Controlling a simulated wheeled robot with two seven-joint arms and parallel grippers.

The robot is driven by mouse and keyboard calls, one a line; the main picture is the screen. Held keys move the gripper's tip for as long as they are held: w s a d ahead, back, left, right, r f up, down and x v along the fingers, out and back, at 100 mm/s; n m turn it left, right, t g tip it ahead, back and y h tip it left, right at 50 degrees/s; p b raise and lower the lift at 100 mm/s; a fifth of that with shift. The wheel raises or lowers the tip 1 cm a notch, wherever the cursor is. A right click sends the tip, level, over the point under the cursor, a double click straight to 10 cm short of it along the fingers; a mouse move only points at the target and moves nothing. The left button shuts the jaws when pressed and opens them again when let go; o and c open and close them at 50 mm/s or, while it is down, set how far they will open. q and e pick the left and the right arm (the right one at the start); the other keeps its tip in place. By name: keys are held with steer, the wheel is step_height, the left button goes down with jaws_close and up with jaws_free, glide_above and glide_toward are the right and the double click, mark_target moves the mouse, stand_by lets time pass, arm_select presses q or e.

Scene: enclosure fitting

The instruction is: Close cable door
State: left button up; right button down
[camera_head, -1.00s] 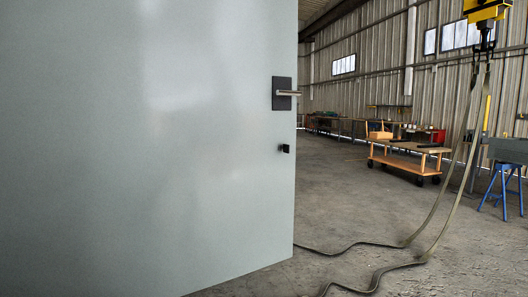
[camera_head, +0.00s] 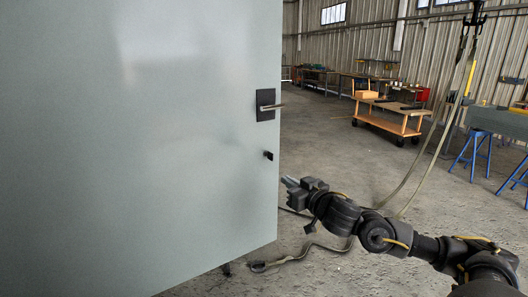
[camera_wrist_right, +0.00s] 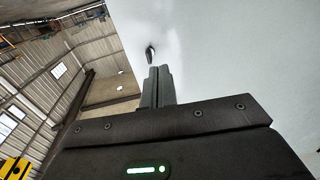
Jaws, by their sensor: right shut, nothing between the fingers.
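The large pale grey door (camera_head: 150,160) fills the left and middle of the head view. Near its right edge are a lever handle on a dark plate (camera_head: 266,105) and, below it, a small black knob (camera_head: 268,155). My right gripper (camera_head: 288,182) is shut and empty, just right of the door edge and lower than the knob. In the right wrist view its closed fingers (camera_wrist_right: 157,86) point along the pale door surface (camera_wrist_right: 240,55). A small dark fitting (camera_wrist_right: 150,53) shows beyond the fingertips; I cannot tell which one. The left gripper is out of view.
Cables or straps (camera_head: 300,256) lie on the concrete floor below the gripper and rise to a hoist hook at the upper right. A wooden cart (camera_head: 390,117) and a blue trestle (camera_head: 472,150) stand farther back. Open floor lies between the door and the cart.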

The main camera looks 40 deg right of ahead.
steer(key=r, duration=0.1)
steer(key=p, duration=0.3)
glide_toward(259, 157)
steer(key=w, duration=0.5)
steer(key=shift+w+d, duration=0.1)
steer(key=shift+d, duration=0.15)
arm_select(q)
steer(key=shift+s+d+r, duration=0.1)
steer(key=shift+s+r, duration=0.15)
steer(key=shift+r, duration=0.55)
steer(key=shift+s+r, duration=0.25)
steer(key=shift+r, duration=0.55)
arm_select(e)
steer(key=shift+w+f, duration=0.2)
steer(key=shift+w, duration=0.65)
steer(key=shift+d, duration=0.1)
